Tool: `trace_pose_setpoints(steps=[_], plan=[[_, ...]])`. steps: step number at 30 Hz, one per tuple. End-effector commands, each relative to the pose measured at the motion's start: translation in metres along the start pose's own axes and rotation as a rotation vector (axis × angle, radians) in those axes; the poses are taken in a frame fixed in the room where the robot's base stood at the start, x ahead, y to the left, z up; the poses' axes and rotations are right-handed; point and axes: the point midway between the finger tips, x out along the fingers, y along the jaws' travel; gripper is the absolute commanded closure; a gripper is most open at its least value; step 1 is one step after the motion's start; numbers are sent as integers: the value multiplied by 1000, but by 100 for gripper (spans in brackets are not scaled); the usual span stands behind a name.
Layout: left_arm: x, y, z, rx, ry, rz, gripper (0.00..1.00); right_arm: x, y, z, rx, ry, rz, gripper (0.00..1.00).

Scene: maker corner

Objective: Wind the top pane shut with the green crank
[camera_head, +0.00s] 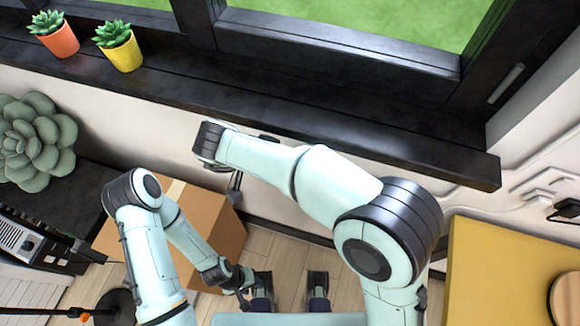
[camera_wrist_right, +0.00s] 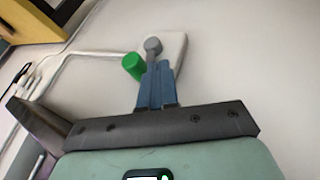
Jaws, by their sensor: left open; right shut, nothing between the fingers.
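The green crank grip (camera_wrist_right: 133,66) shows in the right wrist view, beside a rounded grey knob (camera_wrist_right: 153,46) in front of a white wall plate (camera_wrist_right: 175,48). My right gripper (camera_wrist_right: 155,75) is shut with nothing between its fingers. Its tips are at the grey knob, just right of the green grip; whether they touch is unclear. In the head view my right arm reaches below the sill, and the crank is hidden. The window (camera_head: 340,48) is at the top; which pane is the top one, and how far it is open, cannot be told. My left gripper (camera_head: 244,283) is open and empty, low near the floor.
The dark sill (camera_head: 300,118) holds two potted succulents, orange (camera_head: 62,42) and yellow (camera_head: 125,55). A cardboard box (camera_head: 225,232) stands near my left arm. A yellow tabletop (camera_head: 505,270) is at right. White cables (camera_wrist_right: 65,57) run along the wall.

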Motion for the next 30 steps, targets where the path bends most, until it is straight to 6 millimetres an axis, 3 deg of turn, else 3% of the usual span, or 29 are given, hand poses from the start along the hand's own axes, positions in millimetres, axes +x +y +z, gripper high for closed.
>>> trace_pose_setpoints(steps=[14,23,30], plan=[[1,0,-1,1,3,1,57,5,9,0,0,0,1,100],[-16,6,0,2,4,2,57,8,26,-3,35,-20,-82,100],[-16,6,0,2,3,1,57,10,27,-2,42,-21,-96,100]])
